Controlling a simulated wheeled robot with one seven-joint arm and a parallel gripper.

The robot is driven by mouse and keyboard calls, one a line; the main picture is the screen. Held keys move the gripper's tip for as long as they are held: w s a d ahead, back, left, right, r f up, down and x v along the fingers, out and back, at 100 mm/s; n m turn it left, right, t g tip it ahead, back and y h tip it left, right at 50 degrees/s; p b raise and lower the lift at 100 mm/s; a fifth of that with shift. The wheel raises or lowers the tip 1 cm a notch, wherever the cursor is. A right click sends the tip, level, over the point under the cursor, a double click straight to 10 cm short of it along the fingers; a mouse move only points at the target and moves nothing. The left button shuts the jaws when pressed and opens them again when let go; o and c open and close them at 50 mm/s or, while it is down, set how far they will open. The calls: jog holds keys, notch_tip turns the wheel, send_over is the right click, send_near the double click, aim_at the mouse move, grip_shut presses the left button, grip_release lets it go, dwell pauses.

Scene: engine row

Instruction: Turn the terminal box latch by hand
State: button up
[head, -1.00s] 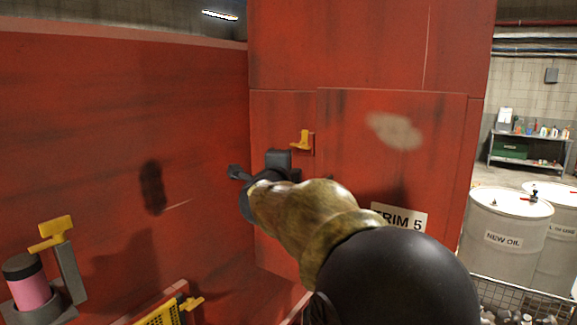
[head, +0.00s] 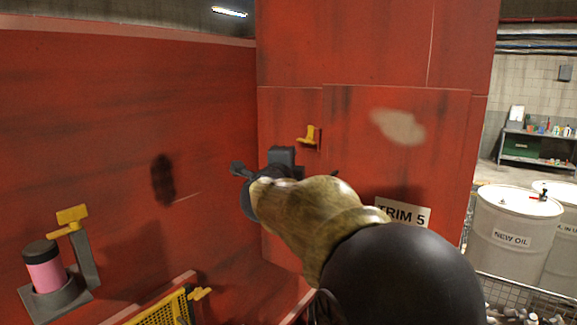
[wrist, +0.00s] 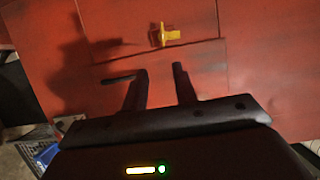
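The small yellow latch (head: 309,136) sits on the red terminal box front, at the upper left of the panel labelled TRIM 5 (head: 403,214). It also shows in the wrist view (wrist: 165,35), above and ahead of the fingertips. My gripper (wrist: 162,74) is open, with two dark fingers apart and nothing between them. It is short of the latch and not touching it. In the head view my gripper (head: 283,168) is just below and left of the latch, its fingers partly hidden by its own body and my arm.
A pink canister (head: 44,268) in a grey holder with a yellow handle (head: 72,215) is at lower left. A yellow mesh guard (head: 165,310) is at the bottom. White oil drums (head: 512,235) and a shelf (head: 540,150) stand at the right. A red wall (head: 110,130) fills the left.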

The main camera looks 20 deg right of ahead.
jog(key=b+v, duration=0.6)
jog(key=v, duration=1.1)
jog(key=shift+s, duration=0.25)
jog(key=shift+w+a, duration=0.1)
jog(key=w+a+f+n+y+b, duration=0.25)
jog(key=f+n+y, duration=0.25)
jog(key=f+n, duration=0.5)
jog(key=w+a+f+n+y+b, duration=0.2)
jog(key=w+a+f+n+y, duration=0.3)
jog(key=f, duration=0.9)
jog(key=s+d+f+n+g+y+b, duration=0.1)
jog(key=s+f+n+g, duration=0.25)
jog(key=f, duration=0.55)
jog(key=s+f+n+g+y+b, duration=0.1)
jog(key=s+f+n+g+b, duration=0.25)
jog(key=f, duration=0.65)
jog(key=s+d+f+n+g+h, duration=0.1)
jog(key=s+d+f+n+g, duration=0.2)
jog(key=s+f, duration=0.6)
jog(key=s+g, duration=0.1)
jog(key=s, duration=0.1)
jog(key=shift+s+g+p, duration=0.3)
jog(key=shift+g+p, duration=0.1)
